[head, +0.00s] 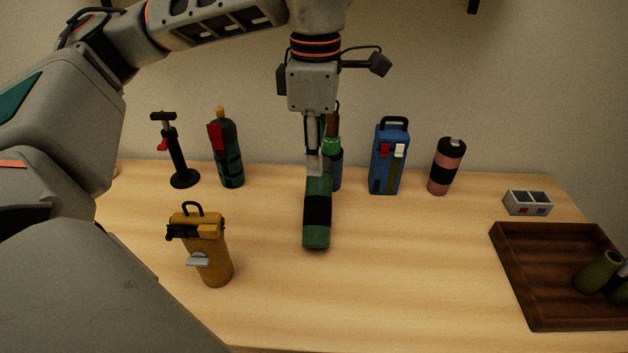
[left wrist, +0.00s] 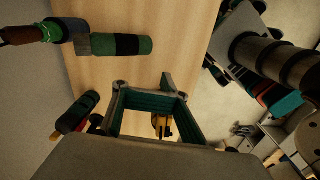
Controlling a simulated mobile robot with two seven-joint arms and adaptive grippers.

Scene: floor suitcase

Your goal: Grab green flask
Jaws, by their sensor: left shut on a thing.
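The green flask (head: 317,238) has a broad black band and stands out in front of the other bottles, near the middle of the table. My left gripper (head: 313,163) reaches down from above and is shut on its upper end. I cannot tell whether the flask's base touches the table. In the left wrist view the green flask (left wrist: 145,45) shows side-on with a grey part at one end. The contact between fingers and flask is not clear there.
A blue bottle with a green and brown top (head: 333,148) is close behind the flask. A yellow flask (head: 212,265) is front left. Behind stand a pump (head: 176,160), dark bottle (head: 231,155), blue flask (head: 385,160) and pink flask (head: 442,178). A brown tray (head: 530,290) is right.

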